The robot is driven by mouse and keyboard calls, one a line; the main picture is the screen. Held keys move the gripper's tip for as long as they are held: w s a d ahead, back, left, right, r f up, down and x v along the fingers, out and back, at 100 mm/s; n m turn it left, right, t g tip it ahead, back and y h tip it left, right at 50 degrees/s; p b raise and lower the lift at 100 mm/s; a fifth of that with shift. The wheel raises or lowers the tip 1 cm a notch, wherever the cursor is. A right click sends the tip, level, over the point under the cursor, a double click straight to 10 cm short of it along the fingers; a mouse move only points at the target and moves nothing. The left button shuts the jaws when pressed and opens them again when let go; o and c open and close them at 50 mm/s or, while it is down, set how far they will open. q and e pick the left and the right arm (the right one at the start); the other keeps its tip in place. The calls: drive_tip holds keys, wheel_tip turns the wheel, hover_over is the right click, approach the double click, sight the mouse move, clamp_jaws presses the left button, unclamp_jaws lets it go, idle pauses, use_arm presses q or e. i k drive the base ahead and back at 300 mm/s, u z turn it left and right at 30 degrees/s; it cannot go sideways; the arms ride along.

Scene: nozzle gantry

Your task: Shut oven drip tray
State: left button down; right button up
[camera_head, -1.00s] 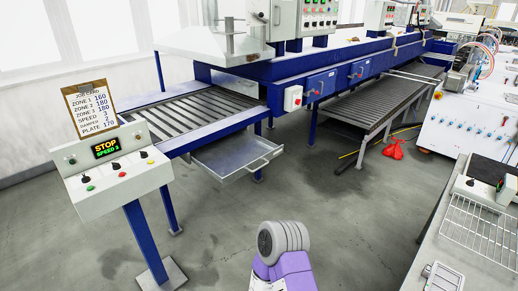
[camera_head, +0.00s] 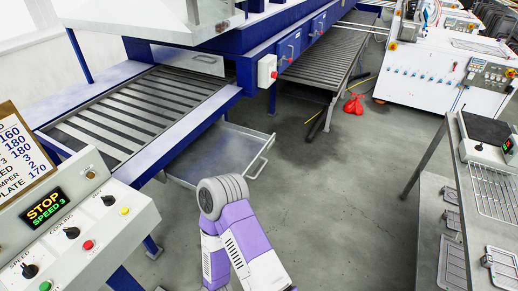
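The oven drip tray (camera_head: 218,152) is a shallow grey metal tray pulled out from beneath the slatted conveyor at the oven's near end. Its bar handle (camera_head: 261,158) is on the right-hand front edge. A purple and white arm of mine with a grey rounded joint stands in front of the tray and covers part of its near edge. Neither of my grippers shows in the view, so I cannot see what they hold.
A control panel (camera_head: 75,228) with a STOP display and a job-card clipboard stands close at left. The slatted conveyor (camera_head: 140,108) is above the tray. A grey bench (camera_head: 432,200) with a wire rack is at right. Red items (camera_head: 353,104) lie on the floor. Floor between is clear.

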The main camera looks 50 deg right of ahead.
sight(224, 147)
drive_tip(key=z, duration=2.7)
drive_tip(key=i, duration=2.35)
drive_tip(key=u, duration=1.5)
